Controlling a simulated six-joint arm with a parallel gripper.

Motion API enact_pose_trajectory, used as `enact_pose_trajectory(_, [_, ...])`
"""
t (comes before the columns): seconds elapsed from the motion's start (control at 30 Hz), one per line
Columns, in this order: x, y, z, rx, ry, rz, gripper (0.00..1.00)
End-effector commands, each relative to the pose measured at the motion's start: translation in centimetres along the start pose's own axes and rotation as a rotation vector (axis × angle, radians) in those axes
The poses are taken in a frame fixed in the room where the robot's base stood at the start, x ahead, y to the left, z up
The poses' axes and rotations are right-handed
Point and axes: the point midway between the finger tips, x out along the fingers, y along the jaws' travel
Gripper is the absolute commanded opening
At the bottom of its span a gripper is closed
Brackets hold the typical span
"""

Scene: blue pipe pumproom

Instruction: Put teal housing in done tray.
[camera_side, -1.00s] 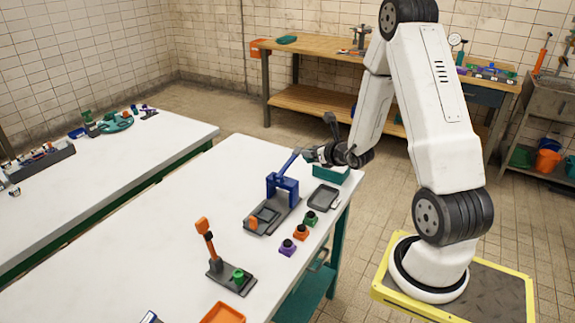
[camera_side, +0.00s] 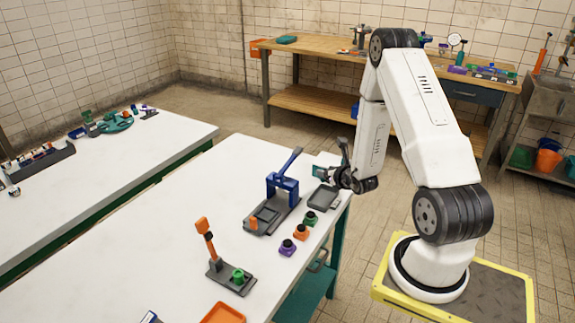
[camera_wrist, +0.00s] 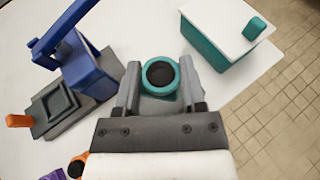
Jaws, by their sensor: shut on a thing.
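The teal housing (camera_wrist: 160,77), a round ring with a dark centre, is between the two fingers of my gripper (camera_wrist: 158,90) in the wrist view. My gripper is shut on it. In the side view my gripper (camera_side: 324,173) is over the far right corner of the white table, close to a shallow dark grey tray (camera_side: 324,197). The height of the gripper above the table is hard to judge. An orange tray (camera_side: 222,313) lies at the near edge of the table. No label shows which one is the done tray.
A blue lever press (camera_side: 283,188) stands left of the gripper. Green, orange and purple small parts (camera_side: 301,231) sit in a row near the right edge. A teal box with a white top (camera_wrist: 215,38) shows at upper right in the wrist view. The left table middle is clear.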

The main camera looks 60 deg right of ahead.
Motion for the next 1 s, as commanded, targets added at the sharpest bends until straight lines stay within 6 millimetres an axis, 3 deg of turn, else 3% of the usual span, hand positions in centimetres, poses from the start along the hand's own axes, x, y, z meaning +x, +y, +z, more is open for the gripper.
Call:
enact_pose_trajectory(0.37, [0.3, 0.0, -0.7, 0.0, 0.0, 0.0, 0.0])
enact_pose_trajectory(0.77, [1.6, 0.1, -3.9, 0.001, 0.001, 0.001, 0.0])
enact_pose_trajectory(1.0, [1.9, 0.1, -4.4, 0.0, -0.001, 0.0, 0.0])
